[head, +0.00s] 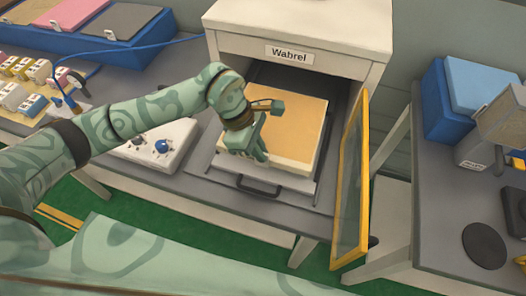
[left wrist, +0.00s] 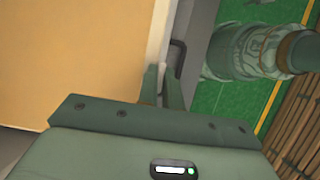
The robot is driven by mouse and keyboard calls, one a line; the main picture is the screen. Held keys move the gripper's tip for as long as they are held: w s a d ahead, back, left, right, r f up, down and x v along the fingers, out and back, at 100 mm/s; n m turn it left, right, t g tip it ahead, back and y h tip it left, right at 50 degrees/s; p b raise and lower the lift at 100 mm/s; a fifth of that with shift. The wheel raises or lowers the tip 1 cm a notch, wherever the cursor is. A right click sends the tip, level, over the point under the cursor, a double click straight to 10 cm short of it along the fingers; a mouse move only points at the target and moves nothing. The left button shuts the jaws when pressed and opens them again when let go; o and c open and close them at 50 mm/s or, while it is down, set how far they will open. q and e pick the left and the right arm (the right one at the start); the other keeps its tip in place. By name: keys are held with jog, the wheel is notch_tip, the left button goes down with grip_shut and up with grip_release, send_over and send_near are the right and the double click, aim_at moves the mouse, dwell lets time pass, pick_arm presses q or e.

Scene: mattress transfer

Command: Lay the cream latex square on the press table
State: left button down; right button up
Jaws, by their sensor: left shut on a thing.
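The cream latex square (head: 298,108) is a thick, flat, pale orange slab over the grey press table (head: 215,165), which is slid out in front of the press. I cannot tell whether its whole underside rests on the table. My left gripper (head: 255,154) is at the square's front left part, its fingers partly hidden by the hand. In the left wrist view the fingers (left wrist: 163,90) are shut on the edge of the cream square (left wrist: 75,55), which fills the left side. My right gripper is not in view.
The white press (head: 230,18) labelled Wabrel stands behind. Its yellow-framed door (head: 350,190) is open at the right. A black handle (head: 270,187) is at the table's front. A white control box (head: 155,145) stands at the left. A blue box (head: 440,105) sits on the right bench.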

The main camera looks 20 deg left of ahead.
aim_at(264, 165)
pick_arm(q)
notch_tip(264, 165, down, 4)
jog(key=shift+w+f, duration=0.15)
jog(key=c, duration=1.6)
grip_release()
jog(key=shift+o, duration=0.2)
jog(key=v, duration=1.2)
